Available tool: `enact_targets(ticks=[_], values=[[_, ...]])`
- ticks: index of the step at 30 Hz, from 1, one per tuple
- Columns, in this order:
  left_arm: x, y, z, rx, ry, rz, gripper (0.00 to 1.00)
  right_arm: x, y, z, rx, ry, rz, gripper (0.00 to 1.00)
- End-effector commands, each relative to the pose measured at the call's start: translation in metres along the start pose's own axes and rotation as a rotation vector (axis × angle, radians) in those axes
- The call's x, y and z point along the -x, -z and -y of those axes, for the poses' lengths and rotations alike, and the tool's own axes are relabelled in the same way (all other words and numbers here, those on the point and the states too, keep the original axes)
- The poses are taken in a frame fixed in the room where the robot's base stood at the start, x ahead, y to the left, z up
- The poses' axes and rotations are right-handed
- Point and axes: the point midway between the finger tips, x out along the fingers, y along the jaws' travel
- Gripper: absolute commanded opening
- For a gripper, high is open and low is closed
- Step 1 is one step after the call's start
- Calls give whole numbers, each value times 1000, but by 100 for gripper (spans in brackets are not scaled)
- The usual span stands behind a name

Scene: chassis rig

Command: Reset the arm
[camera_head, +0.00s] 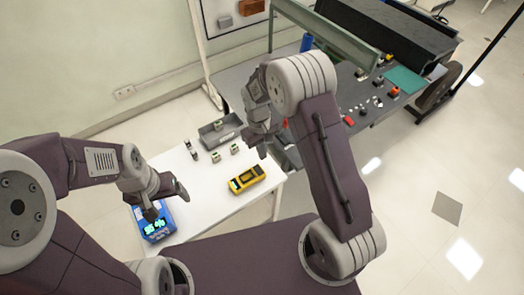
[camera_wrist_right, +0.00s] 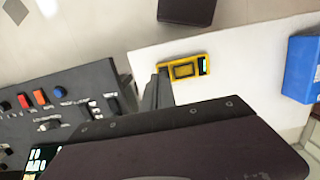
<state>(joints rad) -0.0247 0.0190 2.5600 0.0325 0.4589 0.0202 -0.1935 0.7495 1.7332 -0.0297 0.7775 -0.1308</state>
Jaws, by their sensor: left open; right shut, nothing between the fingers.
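My left gripper (camera_head: 168,200) is at the left over the white table, beside and partly in front of a blue device with a lit green display (camera_head: 155,227). Its fingers are apart, with nothing seen held. My right gripper (camera_head: 263,150) hangs near the right edge of the white table, above and beside a yellow meter (camera_head: 247,179). Its fingers (camera_wrist_right: 158,88) are closed together and empty in the right wrist view. The yellow meter (camera_wrist_right: 184,70) lies flat just past the fingertips in that view, apart from them as far as I can tell.
The white table (camera_head: 205,190) also bears a grey tray (camera_head: 219,131) and several small parts. A grey workbench (camera_head: 345,115) with red, orange and black pieces stands behind at the right. The blue device (camera_wrist_right: 302,68) also shows in the right wrist view. The floor at the right is mostly clear.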

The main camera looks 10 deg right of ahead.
Motion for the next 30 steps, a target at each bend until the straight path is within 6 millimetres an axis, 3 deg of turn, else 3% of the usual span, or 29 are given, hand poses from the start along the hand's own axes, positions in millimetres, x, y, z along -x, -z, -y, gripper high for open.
enact_targets(ticks=[8,11,13,16,21,24,26,30], values=[[-2,0,0,0,0,0,82,-2,0,-1,-3,0,-1,0],[-13,-1,0,0,0,0,82,17,11,-14,-33,-9,-73,0],[-25,-2,0,0,0,0,82,36,-4,-24,-68,-12,-116,0],[-40,-4,1,0,0,0,82,50,-48,-30,-145,-8,-172,0],[-50,-5,1,0,0,0,82,37,-125,-18,-283,9,-225,0],[-47,-5,1,0,0,0,82,23,-152,-8,-327,21,-209,0],[-47,-5,1,0,0,0,82,15,-160,-5,-348,26,-200,0],[-47,-5,1,0,0,0,82,16,-153,-7,-373,25,-226,0]])
